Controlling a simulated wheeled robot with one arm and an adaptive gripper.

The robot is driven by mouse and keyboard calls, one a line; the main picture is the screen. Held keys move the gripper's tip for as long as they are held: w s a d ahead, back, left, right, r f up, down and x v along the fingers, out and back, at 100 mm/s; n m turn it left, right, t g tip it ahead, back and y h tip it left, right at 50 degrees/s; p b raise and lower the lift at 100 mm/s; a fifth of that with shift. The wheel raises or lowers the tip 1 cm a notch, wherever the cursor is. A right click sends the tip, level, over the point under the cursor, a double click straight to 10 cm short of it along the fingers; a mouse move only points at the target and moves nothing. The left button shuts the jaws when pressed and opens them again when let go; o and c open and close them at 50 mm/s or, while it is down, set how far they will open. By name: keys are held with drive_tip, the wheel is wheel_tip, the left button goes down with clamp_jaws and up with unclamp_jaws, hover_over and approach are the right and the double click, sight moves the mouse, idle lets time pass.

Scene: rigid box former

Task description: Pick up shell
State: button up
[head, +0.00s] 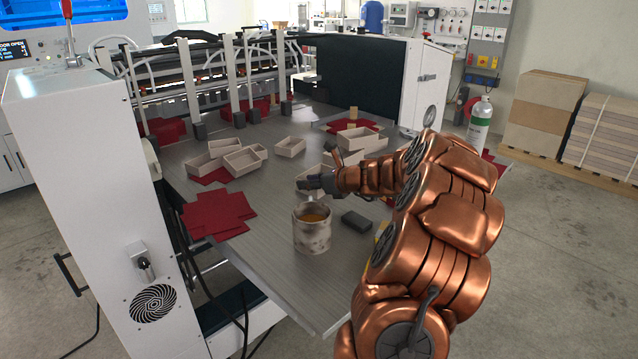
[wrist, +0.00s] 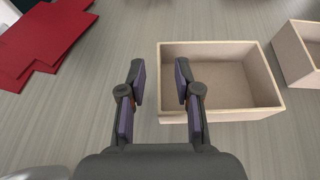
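The shells are beige open-topped boxes. One shell (wrist: 236,80) lies upright and empty just ahead of my gripper (wrist: 160,84) in the wrist view. My gripper is open and empty, its two dark fingers well apart. In the picture the shell's left wall falls between the fingers, and the right finger overlaps the box; I cannot tell the height gap. In the head view my gripper (head: 316,184) is low over the table, partly covering a shell (head: 304,173). A second shell (wrist: 300,52) is cut off at the right of the wrist view.
More shells (head: 290,146) stand in loose groups on the grey table (head: 270,195). Red sheets (head: 216,211) lie at the left. A stained can (head: 312,232) and a dark block (head: 357,221) stand near my gripper.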

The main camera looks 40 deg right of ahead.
drive_tip(key=shift+w+a+f, duration=0.15)
drive_tip(key=shift+w+f, duration=0.1)
drive_tip(key=shift+w, duration=0.4)
clamp_jaws()
